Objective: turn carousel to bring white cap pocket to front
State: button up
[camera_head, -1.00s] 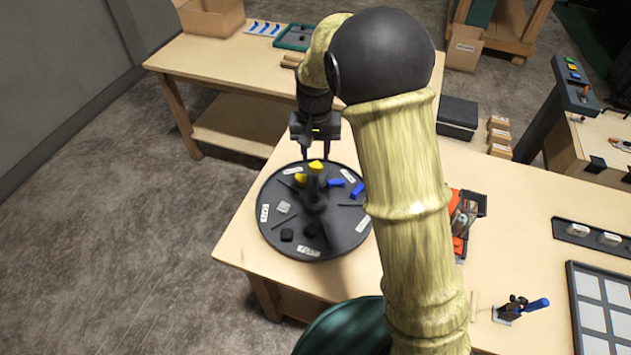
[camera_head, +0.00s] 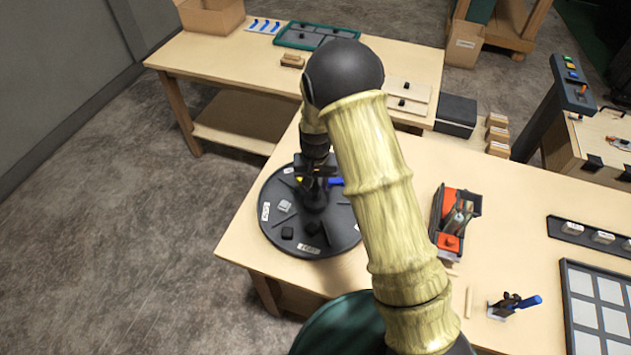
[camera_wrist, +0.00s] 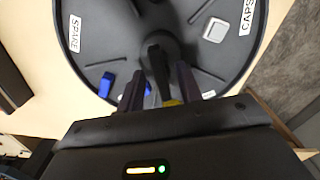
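The carousel (camera_head: 335,238) is a round black turntable with radial dividers, small parts and white labels, at the front left of the table. The white cap (camera_head: 284,205) lies in a left pocket in the head view. In the wrist view the white cap (camera_wrist: 215,30) lies beside the label reading CAPS (camera_wrist: 247,16). My gripper (camera_wrist: 160,85) is low over the carousel's middle. Its two fingers stand apart on either side of the dark central post (camera_wrist: 157,62); whether they touch it I cannot tell. In the head view my arm and hand hide the carousel's far side.
A blue part (camera_wrist: 106,84) sits on the carousel. A red-and-black tool caddy (camera_head: 437,240) stands right of my arm. A blue-handled tool (camera_head: 515,303) and a panel of pale squares (camera_head: 600,310) are farther right. A second table stands behind.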

grip_shut()
